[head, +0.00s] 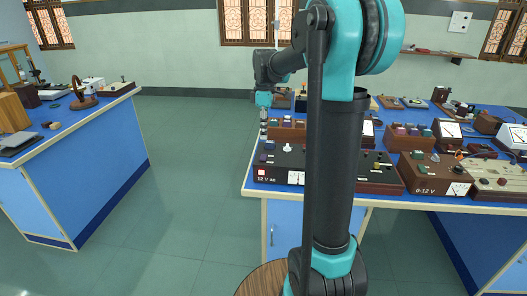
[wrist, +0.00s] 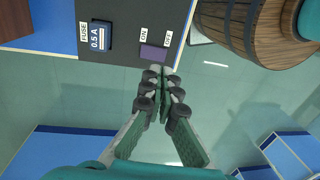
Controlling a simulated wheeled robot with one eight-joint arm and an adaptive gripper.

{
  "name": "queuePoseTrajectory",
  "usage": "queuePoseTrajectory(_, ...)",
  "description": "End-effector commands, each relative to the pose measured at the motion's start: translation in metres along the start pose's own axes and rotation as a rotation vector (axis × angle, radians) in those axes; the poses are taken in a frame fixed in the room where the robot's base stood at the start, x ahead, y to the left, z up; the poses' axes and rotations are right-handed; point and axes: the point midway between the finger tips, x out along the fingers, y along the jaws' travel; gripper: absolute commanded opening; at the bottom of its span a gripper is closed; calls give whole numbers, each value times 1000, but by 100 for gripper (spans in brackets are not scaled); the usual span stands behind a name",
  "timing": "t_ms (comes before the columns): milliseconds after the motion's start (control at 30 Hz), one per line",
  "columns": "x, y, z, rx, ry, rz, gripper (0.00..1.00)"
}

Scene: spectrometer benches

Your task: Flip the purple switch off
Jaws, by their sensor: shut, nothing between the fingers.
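The purple switch (wrist: 154,52) is set in a dark panel (wrist: 122,50) at the top of the wrist view, between the labels ON and OFF. My gripper (wrist: 162,72) is shut and empty. Its fingertips are just below the switch in that picture, close to the OFF side; I cannot tell whether they touch it. In the head view my gripper (head: 263,134) points down at the left end of the dark box marked 12 V ac (head: 290,180). I cannot single out the purple switch in the head view.
The fuse (wrist: 99,37) marked 0.5 A sits beside the switch. Several brown instrument boxes, such as the 0-12 V box (head: 430,182), crowd the blue bench right of my gripper. Another blue bench (head: 100,118) stands at left, with open floor (head: 190,170) between.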

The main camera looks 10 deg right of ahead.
Motion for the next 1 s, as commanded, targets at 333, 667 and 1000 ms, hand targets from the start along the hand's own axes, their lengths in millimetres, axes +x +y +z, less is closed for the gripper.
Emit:
queuePoseTrajectory(333,58,0,0,0,0,0,0)
queuePoseTrajectory(667,73,0,0,0,0,0,0)
queuePoseTrajectory(1000,75,-2,0,0,-1,32,0)
